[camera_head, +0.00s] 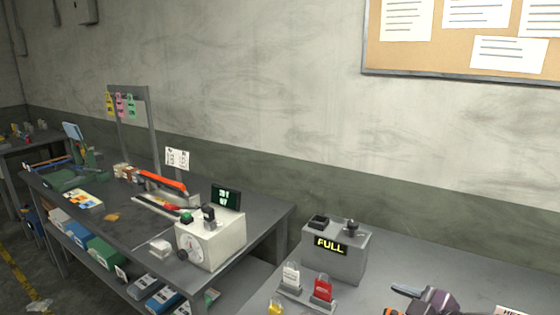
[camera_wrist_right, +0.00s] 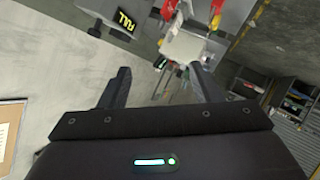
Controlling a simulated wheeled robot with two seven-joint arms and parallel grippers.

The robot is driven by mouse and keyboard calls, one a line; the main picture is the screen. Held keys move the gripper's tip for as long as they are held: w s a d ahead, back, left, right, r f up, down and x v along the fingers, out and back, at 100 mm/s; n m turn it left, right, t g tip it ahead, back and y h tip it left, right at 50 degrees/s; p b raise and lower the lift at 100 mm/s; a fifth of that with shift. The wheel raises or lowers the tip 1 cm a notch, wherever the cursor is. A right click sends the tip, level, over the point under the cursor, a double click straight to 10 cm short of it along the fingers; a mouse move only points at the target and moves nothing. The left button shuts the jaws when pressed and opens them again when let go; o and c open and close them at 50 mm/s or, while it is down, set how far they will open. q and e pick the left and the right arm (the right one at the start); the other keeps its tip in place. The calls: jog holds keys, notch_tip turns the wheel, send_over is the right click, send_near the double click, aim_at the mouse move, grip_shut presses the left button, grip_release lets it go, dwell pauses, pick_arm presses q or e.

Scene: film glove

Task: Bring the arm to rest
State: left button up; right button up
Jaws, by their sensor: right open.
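My right gripper (camera_wrist_right: 160,70) shows in the right wrist view, its two dark fingers spread wide with nothing between them. Beyond the fingertips, the grey box with the lit FULL display (camera_wrist_right: 124,21) stands at upper left, with red items further right. The box (camera_head: 335,254) also stands on the right-hand table in the head view. A dark shape with orange marks (camera_head: 428,299) is cut off at the bottom of the head view; I cannot tell whether it is part of my right arm. My left gripper is not in view.
The left bench (camera_head: 130,232) carries a pale dial machine (camera_head: 211,240) and an orange-red lever tool (camera_head: 163,180). A corkboard (camera_head: 460,55) hangs on the wall.

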jog(key=s+a+f+m+g+h, duration=0.3)
jog(key=s+f+m+g+h, duration=0.45)
jog(key=s+f, duration=1)
jog(key=s+f+m+g+y+b, duration=0.25)
jog(key=f+b, duration=0.45)
jog(key=f, duration=2.7)
jog(key=s+d+f+b, duration=0.2)
jog(key=s+f, duration=0.8)
jog(key=f, duration=0.2)
jog(key=s+d+f+h+b, duration=0.1)
jog(key=s+f+b, duration=0.2)
jog(key=s+f, duration=0.7)
notch_tip(320, 180, down, 3)
jog(key=shift+s+d+r+g, duration=0.1)
jog(key=shift+s+d+g, duration=0.2)
jog(key=shift+s+d, duration=0.1)
